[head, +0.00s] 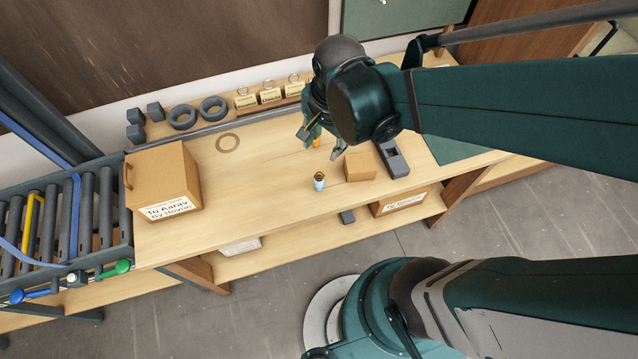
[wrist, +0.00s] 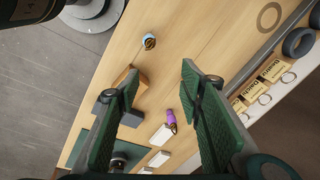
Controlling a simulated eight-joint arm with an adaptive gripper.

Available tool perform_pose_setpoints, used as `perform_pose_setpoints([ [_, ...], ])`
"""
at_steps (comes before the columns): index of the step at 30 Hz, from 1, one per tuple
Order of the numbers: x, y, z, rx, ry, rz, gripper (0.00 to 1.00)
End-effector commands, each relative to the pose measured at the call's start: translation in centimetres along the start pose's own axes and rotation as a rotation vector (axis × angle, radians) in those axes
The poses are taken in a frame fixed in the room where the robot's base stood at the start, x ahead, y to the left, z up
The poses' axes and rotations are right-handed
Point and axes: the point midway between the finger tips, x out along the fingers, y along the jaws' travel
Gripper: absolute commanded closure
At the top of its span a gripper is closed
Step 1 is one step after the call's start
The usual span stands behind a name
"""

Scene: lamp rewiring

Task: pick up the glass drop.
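A small pale blue piece with a brown-and-gold top (head: 319,181) stands on the wooden bench; it also shows at the top of the wrist view (wrist: 149,41). A purple piece with an orange-brown end (wrist: 171,120) shows between my finger pads in the wrist view; in the head view only an orange bit (head: 316,142) shows by my gripper. I cannot tell for sure which one is the glass drop. My gripper (head: 320,146) is open above the bench, its pads (wrist: 159,78) wide apart, with nothing held.
A small brown block (head: 360,166) and a grey holder (head: 394,158) lie right of the blue piece. A large labelled carton (head: 163,181) stands at left. Tagged holders (head: 270,94) and dark rings (head: 213,108) line the back. The bench between carton and gripper is mostly clear.

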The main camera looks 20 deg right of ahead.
Motion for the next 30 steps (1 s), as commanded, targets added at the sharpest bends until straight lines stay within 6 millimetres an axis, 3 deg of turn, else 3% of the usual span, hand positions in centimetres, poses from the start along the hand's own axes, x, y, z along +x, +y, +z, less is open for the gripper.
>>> perform_pose_setpoints([
  [6,3.6,0.5,1.2,0.166,-0.03,0.074,0.63],
  [12,5.7,1.0,2.1,0.282,-0.04,0.127,0.63],
  [30,6.6,1.2,2.5,0.333,-0.042,0.15,0.63],
])
